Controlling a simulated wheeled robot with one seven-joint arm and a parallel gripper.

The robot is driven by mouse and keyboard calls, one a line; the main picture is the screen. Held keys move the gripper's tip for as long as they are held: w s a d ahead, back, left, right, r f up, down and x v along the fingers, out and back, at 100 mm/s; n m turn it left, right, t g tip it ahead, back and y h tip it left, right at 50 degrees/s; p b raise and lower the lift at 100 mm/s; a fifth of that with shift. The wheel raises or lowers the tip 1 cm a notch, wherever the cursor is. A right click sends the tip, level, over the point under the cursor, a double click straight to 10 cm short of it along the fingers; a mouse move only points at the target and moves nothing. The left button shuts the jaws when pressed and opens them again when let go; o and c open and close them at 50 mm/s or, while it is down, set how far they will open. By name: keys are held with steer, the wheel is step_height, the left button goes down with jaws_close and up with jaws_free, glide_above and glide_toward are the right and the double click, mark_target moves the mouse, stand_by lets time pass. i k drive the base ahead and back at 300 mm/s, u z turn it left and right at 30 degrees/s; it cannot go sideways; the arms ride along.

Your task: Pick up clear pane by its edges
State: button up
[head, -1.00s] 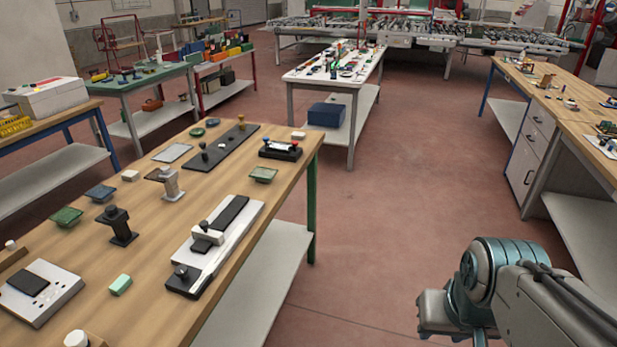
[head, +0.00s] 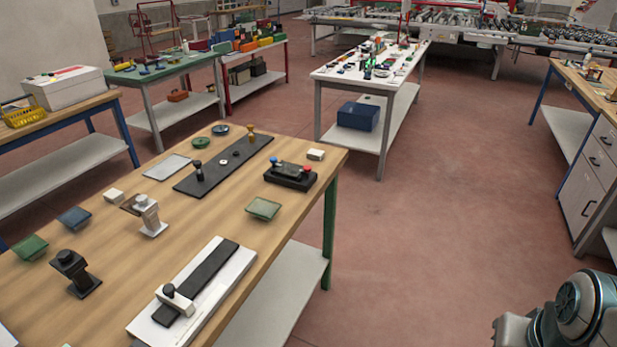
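A flat, pale, see-through-looking rectangle (head: 167,167) lies on the wooden bench, left of a long black plate; it looks most like the clear pane, but I cannot be sure. My arm shows only in part at the lower right, away from the bench. My gripper is out of view.
The bench (head: 215,220) also carries the long black plate (head: 225,165), a black box with red and blue knobs (head: 290,176), a white board with a black strip (head: 195,290) and small posts. Open red floor (head: 430,240) lies right of it. A white table (head: 340,75) stands behind.

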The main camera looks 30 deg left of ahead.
mark_target(267, 210)
steer(key=u, duration=0.3)
steer(key=i, duration=1.15)
steer(key=u, duration=1.5)
steer(key=i, duration=0.6)
steer(key=u, duration=0.6)
